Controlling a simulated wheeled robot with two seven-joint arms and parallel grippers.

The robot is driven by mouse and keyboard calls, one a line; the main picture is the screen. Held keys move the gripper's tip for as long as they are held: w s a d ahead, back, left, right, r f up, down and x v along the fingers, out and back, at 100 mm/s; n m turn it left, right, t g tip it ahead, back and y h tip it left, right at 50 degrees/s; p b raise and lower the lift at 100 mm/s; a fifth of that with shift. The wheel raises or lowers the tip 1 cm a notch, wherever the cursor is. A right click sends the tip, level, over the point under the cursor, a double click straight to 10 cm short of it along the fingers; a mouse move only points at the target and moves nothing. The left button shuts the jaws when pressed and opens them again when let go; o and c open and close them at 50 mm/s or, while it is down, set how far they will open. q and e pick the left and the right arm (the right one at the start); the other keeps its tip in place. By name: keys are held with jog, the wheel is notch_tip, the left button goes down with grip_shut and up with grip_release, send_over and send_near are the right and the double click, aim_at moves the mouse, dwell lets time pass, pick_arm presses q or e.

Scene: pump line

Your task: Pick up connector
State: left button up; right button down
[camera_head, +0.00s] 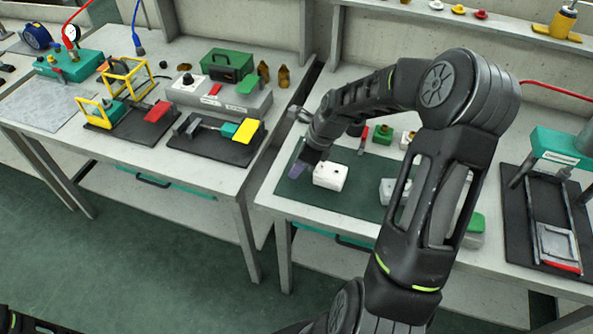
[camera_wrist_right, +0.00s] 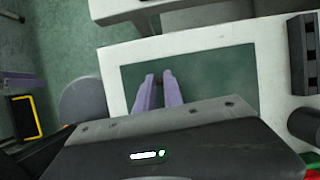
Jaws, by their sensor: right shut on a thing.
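My right gripper (camera_head: 299,171) reaches down over the left end of the dark green mat (camera_head: 350,200) on the right-hand bench. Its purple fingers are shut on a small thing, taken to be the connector. In the right wrist view the fingers (camera_wrist_right: 159,80) stand a little apart, with only a small dark brownish bit showing between their tips. The connector's shape is mostly hidden. A white block (camera_head: 330,178) sits on the mat just right of the fingers. My left gripper is not in view.
Other white and green parts, including a green block (camera_head: 383,135), stand behind and right of my arm. A press-like fixture (camera_head: 558,215) is at the far right. The left bench holds a green toolbox (camera_head: 228,66) and several fixtures. A gap separates the benches.

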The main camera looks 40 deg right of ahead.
notch_tip(320, 180, up, 9)
jog(key=shift+b, duration=0.45)
jog(key=shift+a, duration=0.1)
